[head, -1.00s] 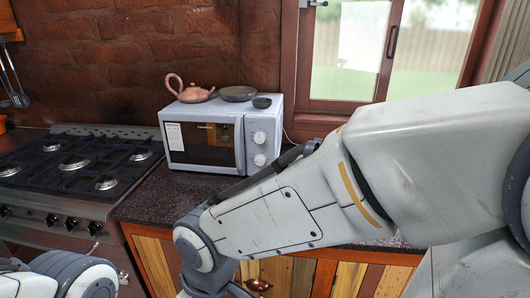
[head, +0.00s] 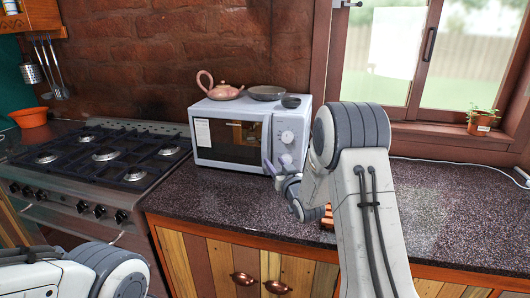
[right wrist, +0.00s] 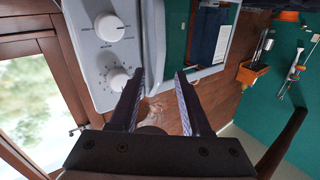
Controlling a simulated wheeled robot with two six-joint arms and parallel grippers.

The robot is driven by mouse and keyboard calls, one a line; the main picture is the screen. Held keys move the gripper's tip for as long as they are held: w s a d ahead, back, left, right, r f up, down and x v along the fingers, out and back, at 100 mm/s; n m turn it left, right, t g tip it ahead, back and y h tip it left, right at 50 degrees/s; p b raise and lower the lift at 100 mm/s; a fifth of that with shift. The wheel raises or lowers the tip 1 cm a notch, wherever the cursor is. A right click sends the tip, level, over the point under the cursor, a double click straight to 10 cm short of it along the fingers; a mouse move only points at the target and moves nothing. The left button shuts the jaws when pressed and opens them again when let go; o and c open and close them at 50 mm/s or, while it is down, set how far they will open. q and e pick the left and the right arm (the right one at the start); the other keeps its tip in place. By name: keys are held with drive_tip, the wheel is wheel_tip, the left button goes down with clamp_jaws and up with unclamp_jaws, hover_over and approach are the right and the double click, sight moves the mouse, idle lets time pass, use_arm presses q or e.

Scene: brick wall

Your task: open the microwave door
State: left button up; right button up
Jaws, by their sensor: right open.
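The white microwave (head: 222,108) stands on the counter with its door (head: 229,143) shut. Its pale vertical handle (head: 265,140) runs between the dark door window and the knob panel. My right gripper (head: 270,168) is in front of the lower part of the handle. In the right wrist view, my right gripper (right wrist: 160,72) is open, and the handle (right wrist: 153,42) lies in line with the gap between its fingers. I cannot tell whether the fingers touch it. My left gripper is out of view; only part of my left arm shows at the bottom left.
A pink teapot (head: 225,91), a grey plate (head: 267,93) and a small dark bowl (head: 291,101) sit on the microwave. A gas stove (head: 92,160) stands to the left.

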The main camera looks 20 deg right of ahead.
sight(265, 150)
drive_tip(key=w+p, duration=0.2)
drive_tip(key=w, duration=0.7)
drive_tip(key=shift+w, duration=0.3)
clamp_jaws()
idle(1.1)
